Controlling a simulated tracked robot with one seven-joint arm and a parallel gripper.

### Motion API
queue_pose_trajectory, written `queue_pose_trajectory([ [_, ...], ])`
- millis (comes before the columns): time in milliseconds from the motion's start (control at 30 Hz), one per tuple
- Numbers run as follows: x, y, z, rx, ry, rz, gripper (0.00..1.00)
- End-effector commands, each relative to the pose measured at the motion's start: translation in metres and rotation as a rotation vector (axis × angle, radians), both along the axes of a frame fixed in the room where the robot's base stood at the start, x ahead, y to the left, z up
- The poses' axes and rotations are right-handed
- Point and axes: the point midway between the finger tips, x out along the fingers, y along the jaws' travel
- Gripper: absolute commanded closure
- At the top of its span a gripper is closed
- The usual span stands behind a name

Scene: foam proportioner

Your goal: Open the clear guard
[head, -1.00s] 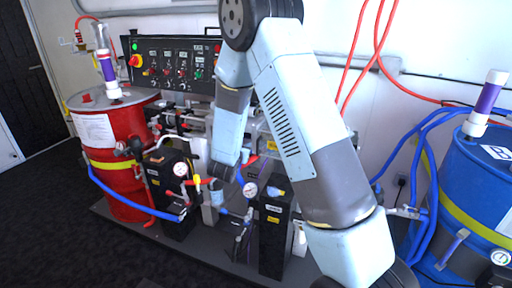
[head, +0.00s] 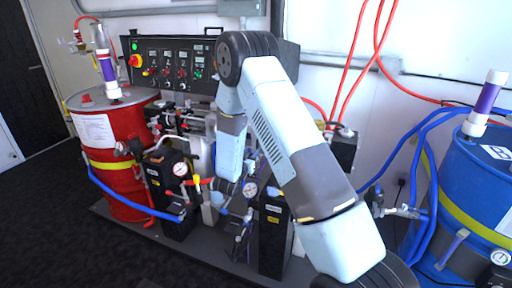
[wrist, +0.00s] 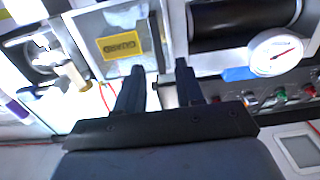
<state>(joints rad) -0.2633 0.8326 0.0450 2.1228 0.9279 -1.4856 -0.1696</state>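The clear guard (wrist: 108,18) is a see-through panel in a pale frame with a yellow label on it, at the upper left of the wrist view. My gripper (wrist: 160,76) points at the lower right part of this guard, near its right edge. Its two dark fingers stand apart with a gap between them. A small dark part shows in the gap, but I cannot tell whether a finger touches it. In the head view my own arm covers the guard and my fingers, so neither is clear there.
A white pressure gauge (wrist: 276,53) and a black cylinder (wrist: 240,14) sit right of my fingers. The head view shows a red drum (head: 125,190) at left, a blue drum (head: 480,190) at right, a black control panel (head: 165,62) and black pump housings (head: 273,235).

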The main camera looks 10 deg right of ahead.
Motion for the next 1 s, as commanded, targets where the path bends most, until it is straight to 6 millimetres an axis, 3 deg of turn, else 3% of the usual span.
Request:
queue_pose_trajectory([
  [200, 0.03, -0.023, 0.0, 0.001, -0.001, -0.001, 0.63],
  [400, 0.048, -0.035, 0.0, 0.001, -0.001, 0.0, 0.63],
  [833, 0.054, -0.039, 0.0, 0.001, 0.001, 0.002, 0.63],
  [1000, 0.054, -0.038, 0.0, 0.001, 0.001, 0.002, 0.78],
])
